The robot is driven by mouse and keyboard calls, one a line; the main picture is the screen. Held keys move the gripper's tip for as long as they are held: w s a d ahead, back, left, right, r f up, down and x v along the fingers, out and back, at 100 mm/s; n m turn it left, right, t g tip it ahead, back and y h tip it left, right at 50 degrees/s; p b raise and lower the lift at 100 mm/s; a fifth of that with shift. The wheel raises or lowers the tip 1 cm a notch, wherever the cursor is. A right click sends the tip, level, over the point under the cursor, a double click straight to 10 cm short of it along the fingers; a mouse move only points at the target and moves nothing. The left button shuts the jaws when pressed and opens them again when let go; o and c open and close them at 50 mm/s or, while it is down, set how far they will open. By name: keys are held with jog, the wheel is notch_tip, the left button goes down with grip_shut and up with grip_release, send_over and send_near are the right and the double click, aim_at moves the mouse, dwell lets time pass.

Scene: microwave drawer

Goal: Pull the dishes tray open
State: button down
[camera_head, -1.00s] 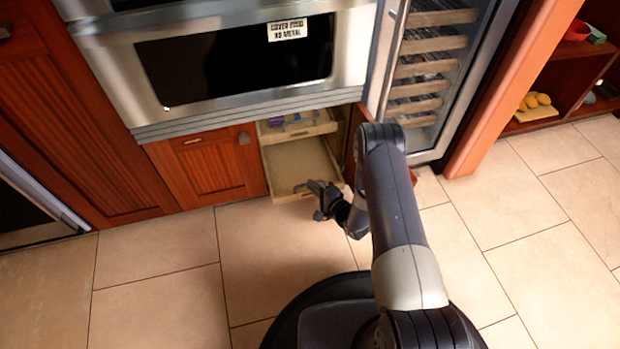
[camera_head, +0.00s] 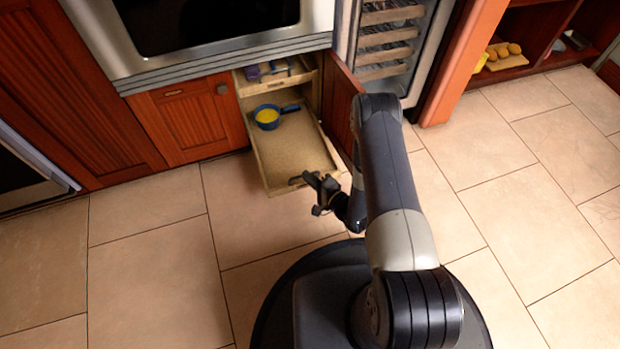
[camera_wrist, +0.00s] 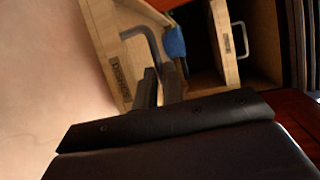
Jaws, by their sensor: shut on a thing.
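The dishes tray (camera_head: 284,142) is a light wooden pull-out tray low in the cabinet, drawn well out over the floor. A blue pan with yellow inside (camera_head: 267,117) sits in its rear part. In the wrist view the tray's front (camera_wrist: 113,62) shows a "DISHES" label and a grey bar handle (camera_wrist: 152,44). My gripper (camera_head: 318,187) is at the tray's front edge. In the wrist view its two fingers (camera_wrist: 160,88) are shut on the handle.
An upper wooden tray (camera_head: 276,78) with small items sits further in, above the dishes tray. An open red-brown cabinet door (camera_head: 342,105) stands just right of the trays, close to my arm. The tiled floor (camera_head: 150,250) is clear at the left.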

dwell(0.3)
jog(key=c, duration=1.5)
grip_release()
jog(key=shift+s+d, duration=0.1)
